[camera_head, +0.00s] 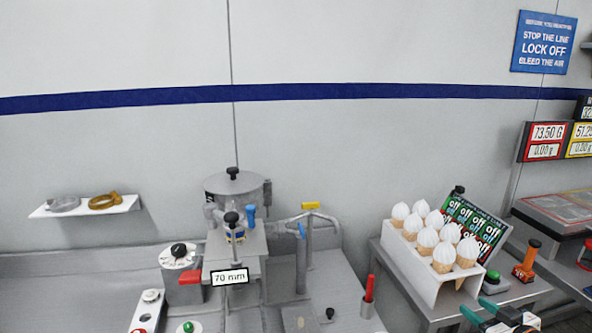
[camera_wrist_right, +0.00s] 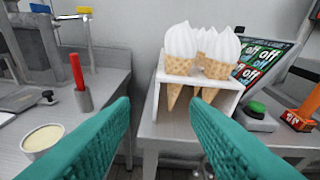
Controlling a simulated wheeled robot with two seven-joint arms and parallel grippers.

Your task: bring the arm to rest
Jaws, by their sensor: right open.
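My right gripper (camera_head: 483,312) shows its teal fingertips at the bottom edge of the head view, below the cone rack. In the right wrist view both teal fingers of this gripper (camera_wrist_right: 160,100) stand wide apart with nothing between them. The rest of my right arm is mostly out of the head view. My left gripper is in neither view. A white rack (camera_head: 428,279) holds several cones with white swirled tops (camera_head: 443,254). The rack (camera_wrist_right: 218,100) stands beyond my fingers in the wrist view, apart from them.
A green button (camera_wrist_right: 257,108) and an orange-handled tool (camera_head: 526,262) stand right of the rack. Left are a red stick in a holder (camera_wrist_right: 82,90), a pale-filled cup (camera_wrist_right: 42,140) and a machine labelled 70 mm (camera_head: 235,255). A gap separates the two benches.

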